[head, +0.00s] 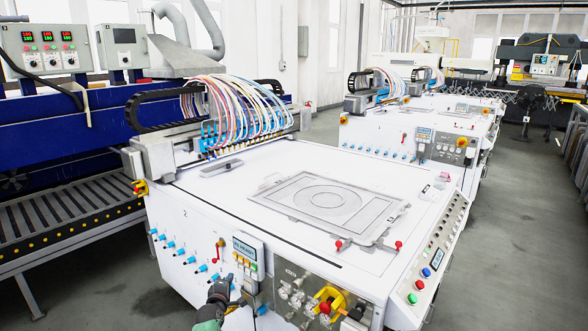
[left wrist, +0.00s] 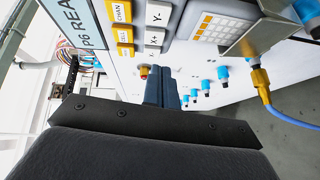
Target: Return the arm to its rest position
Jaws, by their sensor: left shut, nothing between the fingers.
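My left gripper (head: 226,284) is at the bottom of the head view, low in front of the white machine's front panel. Its arm comes in from the bottom edge. In the left wrist view the two dark fingers (left wrist: 160,86) are together, with nothing between them. They point towards the white panel face, just beside the control pendant (left wrist: 120,25). I cannot tell whether the fingertips touch the panel. My right gripper is not in view.
The pendant (head: 246,255) hangs on the machine front beside my left gripper. Blue fittings (head: 190,260) line the panel to its left. The machine's flat top (head: 230,185) holds a framed plate (head: 290,185). Grey floor (head: 110,290) is open at the left.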

